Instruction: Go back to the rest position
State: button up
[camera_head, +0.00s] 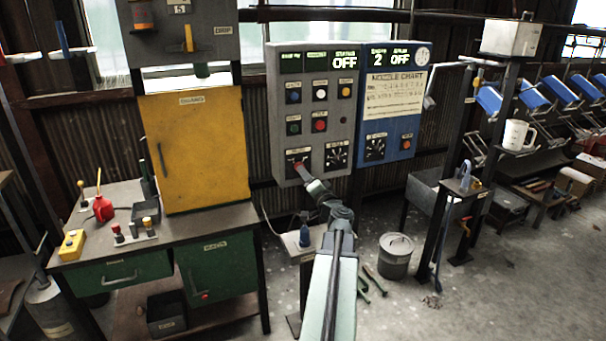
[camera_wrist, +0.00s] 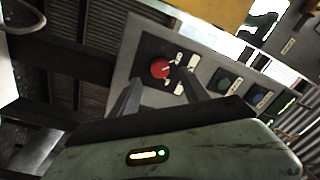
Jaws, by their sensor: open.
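My arm reaches forward from the bottom centre in the head view. My gripper (camera_head: 300,168) is at the lower left of the grey control panel (camera_head: 312,90), by a red knob there. In the wrist view, my gripper (camera_wrist: 158,88) has its two fingers apart, and the red knob (camera_wrist: 160,69) shows between and beyond them. The fingers look empty. I cannot tell whether a fingertip touches the knob. The grey panel's display reads OFF.
A blue panel (camera_head: 391,100) with a chart hangs right of the grey one. A yellow cabinet (camera_head: 199,150) stands on a workbench (camera_head: 215,222) at left. A lidded bin (camera_head: 396,257) is on the floor. A white jug (camera_head: 516,134) is on a stand at right.

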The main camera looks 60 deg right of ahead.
jog(key=v, duration=0.2)
jog(key=shift+s+a, duration=0.2)
jog(key=shift+s, duration=0.1)
